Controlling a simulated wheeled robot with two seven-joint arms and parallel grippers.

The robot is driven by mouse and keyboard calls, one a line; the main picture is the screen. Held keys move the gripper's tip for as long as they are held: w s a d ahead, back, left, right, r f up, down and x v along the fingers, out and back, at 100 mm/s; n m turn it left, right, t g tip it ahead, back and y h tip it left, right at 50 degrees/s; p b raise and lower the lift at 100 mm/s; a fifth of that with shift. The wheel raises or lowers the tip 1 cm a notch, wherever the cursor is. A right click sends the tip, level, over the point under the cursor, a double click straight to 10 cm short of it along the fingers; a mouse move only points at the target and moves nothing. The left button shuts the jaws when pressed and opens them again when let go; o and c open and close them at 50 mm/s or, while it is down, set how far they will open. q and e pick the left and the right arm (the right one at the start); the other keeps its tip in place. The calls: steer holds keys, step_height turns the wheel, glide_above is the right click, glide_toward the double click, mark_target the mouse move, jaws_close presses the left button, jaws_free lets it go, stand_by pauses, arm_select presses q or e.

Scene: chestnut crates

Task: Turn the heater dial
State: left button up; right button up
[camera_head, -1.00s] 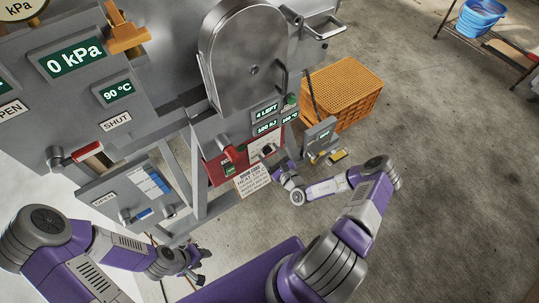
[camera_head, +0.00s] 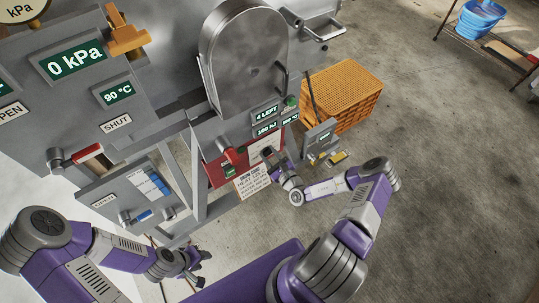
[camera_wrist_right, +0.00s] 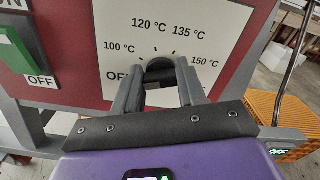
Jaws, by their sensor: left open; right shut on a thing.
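The heater dial (camera_wrist_right: 159,68) is a dark round knob on a white scale plate (camera_wrist_right: 120,20) marked OFF, 100, 120, 135 and 150 °C. My right gripper (camera_wrist_right: 158,78) is shut on the dial, with one finger on each side; the dial's pointer is hard to make out. In the head view my right gripper (camera_head: 274,163) reaches the red heater panel (camera_head: 218,170) from the right and partly covers the dial. My left gripper (camera_head: 196,270) is open and empty, low in front of the grey machine, away from the panel.
A green switch (camera_wrist_right: 18,50) marked ON and OFF is left of the scale. Small displays (camera_head: 265,118) sit above the panel, and a notice card (camera_head: 252,181) hangs below it. An orange crate stack (camera_head: 342,92) and a small grey box (camera_head: 320,142) stand to the right.

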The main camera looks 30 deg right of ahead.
steer(key=shift+r+m+p, duration=0.15)
steer(key=shift+m+p, duration=0.75)
steer(key=shift+m, duration=0.2)
steer(key=m+p, duration=0.1)
steer(key=m, duration=0.1)
steer(key=shift+d+m, duration=0.1)
steer(key=shift+m, duration=0.3)
steer(key=m+p, duration=0.1)
steer(key=m, duration=0.1)
steer(key=shift+d+m, duration=0.1)
steer(key=shift+m, duration=0.3)
steer(key=m, duration=0.3)
steer(key=shift+f+m, duration=0.2)
steer(key=shift+m, duration=0.1)
steer(key=m, duration=0.3)
steer(key=shift+d+m, duration=0.15)
steer(key=shift+m, duration=0.15)
steer(key=m, duration=0.3)
steer(key=shift+f+m, duration=0.15)
steer(key=shift+m, duration=0.15)
steer(key=shift+f+m+b, duration=0.2)
steer(key=shift+m+b, duration=0.25)
steer(key=shift+m, duration=3.35)
